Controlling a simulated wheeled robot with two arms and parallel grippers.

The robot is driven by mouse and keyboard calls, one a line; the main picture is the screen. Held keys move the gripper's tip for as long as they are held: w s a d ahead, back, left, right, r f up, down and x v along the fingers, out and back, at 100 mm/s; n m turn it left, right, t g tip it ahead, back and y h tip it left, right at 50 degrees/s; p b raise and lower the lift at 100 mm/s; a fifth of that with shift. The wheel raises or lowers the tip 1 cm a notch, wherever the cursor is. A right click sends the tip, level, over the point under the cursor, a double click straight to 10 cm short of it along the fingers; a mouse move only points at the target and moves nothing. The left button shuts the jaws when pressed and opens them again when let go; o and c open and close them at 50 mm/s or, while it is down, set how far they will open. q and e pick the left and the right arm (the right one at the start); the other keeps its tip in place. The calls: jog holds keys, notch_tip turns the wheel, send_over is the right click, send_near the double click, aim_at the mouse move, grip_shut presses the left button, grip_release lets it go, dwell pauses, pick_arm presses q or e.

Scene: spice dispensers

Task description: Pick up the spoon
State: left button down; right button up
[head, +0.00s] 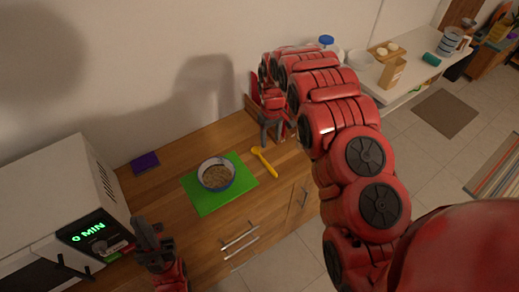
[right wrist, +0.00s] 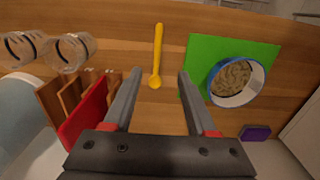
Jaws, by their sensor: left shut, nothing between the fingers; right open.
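The yellow spoon (head: 264,161) lies on the wooden counter, just right of the green mat (head: 240,189) in the head view. In the right wrist view the spoon (right wrist: 157,58) lies between the lines of the two fingers, with its bowl end toward the gripper. My right gripper (head: 272,140) is open and empty; it is behind the spoon's bowl end in the head view, and its fingers (right wrist: 160,75) show no contact with the spoon. My left gripper (head: 148,235) is shut and empty, at the counter's front left by the microwave.
A blue-rimmed bowl (head: 217,174) with brown contents stands on the green mat. A purple box (head: 145,162) lies at the back. The microwave (head: 62,205) is at left. A wooden rack with a red board (right wrist: 84,125) and glasses (right wrist: 75,50) stand near the right gripper.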

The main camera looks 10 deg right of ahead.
jog(key=b, duration=1.1)
send_over(271, 168)
jog(key=f, duration=1.1)
jog(key=shift+w+a+f, duration=0.1)
jog(key=shift+a+f, duration=0.05)
jog(key=shift+a, duration=0.2)
jog(key=shift+f+b, duration=0.25)
jog(key=shift+b, duration=0.05)
jog(key=shift+d+f+p, duration=0.15)
jog(key=shift+f+p, duration=0.25)
jog(key=shift+p, duration=0.25)
notch_tip(271, 168, down, 3)
jog(key=shift+d+f+p, duration=0.1)
jog(key=shift+d+p, duration=0.05)
jog(key=shift+p, duration=0.7)
jog(key=shift+f, duration=0.55)
grip_shut()
